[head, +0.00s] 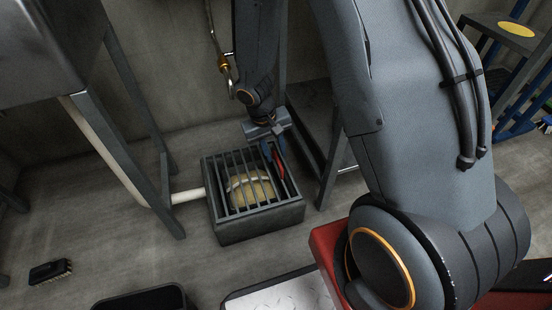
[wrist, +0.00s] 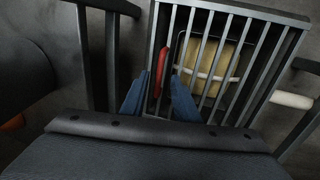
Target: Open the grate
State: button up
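The grate (head: 237,168) is a set of dark parallel bars over the top of a square dark box (head: 262,224) on the floor. It looks flat and closed. It also shows in the wrist view (wrist: 228,60). A red bar (head: 281,180), perhaps its handle, lies along the side near my gripper; it also shows in the wrist view (wrist: 163,64). My gripper (head: 272,153) points down over that side. Its blue fingers are apart in the wrist view (wrist: 158,88), with the red bar just beyond the gap. I cannot tell whether they touch it.
A pale pipe (head: 188,196) enters the box from the left. A yellowish round thing (head: 250,190) sits under the bars. A metal stand leg (head: 128,165) is at left, and a dark stand (head: 318,140) is close at right. A brush (head: 50,271) lies on the floor.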

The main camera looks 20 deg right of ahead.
jog(key=shift+d+f+b, duration=0.25)
jog(key=shift+f+b, duration=0.25)
jog(key=shift+f, duration=0.7)
jog(key=shift+c, duration=0.4)
grip_shut()
